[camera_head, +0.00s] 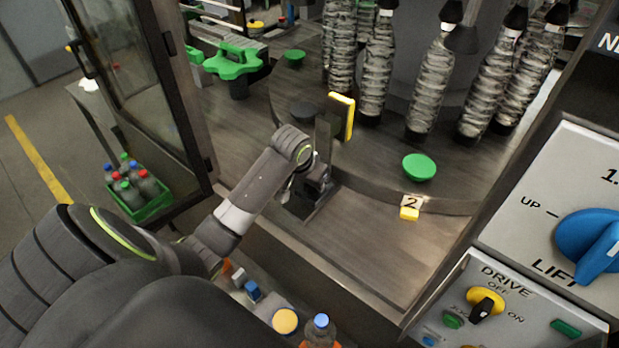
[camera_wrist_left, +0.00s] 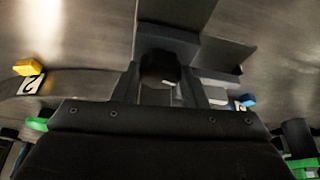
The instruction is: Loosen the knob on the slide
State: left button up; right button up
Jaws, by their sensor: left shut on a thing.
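My left gripper (camera_head: 312,190) reaches in over the machine bed, beside a metal bracket. In the left wrist view the left gripper (camera_wrist_left: 163,92) has its two fingers either side of a dark round knob (camera_wrist_left: 160,64) and is shut on it. The knob is dark and blurred there, and its turn cannot be read. In the head view the knob is hidden by the gripper and wrist. Grey metal plates of the slide (camera_wrist_left: 175,40) show behind the knob. My right gripper is not in view.
A yellow-edged plate (camera_head: 343,116) stands just beyond the gripper. A round table (camera_head: 375,185) carries several wrapped bottles (camera_head: 428,85) and a green disc (camera_head: 419,167). An open door (camera_head: 135,80) stands left. Control panels (camera_head: 545,225) are at right. A bottle crate (camera_head: 152,208) stands left.

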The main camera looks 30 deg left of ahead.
pick_arm(q)
jog(key=n, duration=0.2)
jog(key=n+y, duration=0.1)
jog(key=n, duration=0.1)
jog(key=n+y, duration=0.1)
jog(key=n, duration=0.1)
jog(key=shift+w+d+r+g, duration=0.1)
jog(key=shift+w+d+g, duration=0.05)
jog(key=shift+d+g, duration=0.15)
jog(key=n+g, duration=0.1)
jog(key=n, duration=0.2)
jog(key=n+y, duration=0.1)
jog(key=n, duration=0.1)
jog(key=shift+w+d+n+g+y, duration=0.1)
jog(key=shift+w+n+g+y, duration=0.1)
jog(key=shift+n+g+y, duration=0.15)
jog(key=shift+n, duration=0.25)
jog(key=o, duration=0.7)
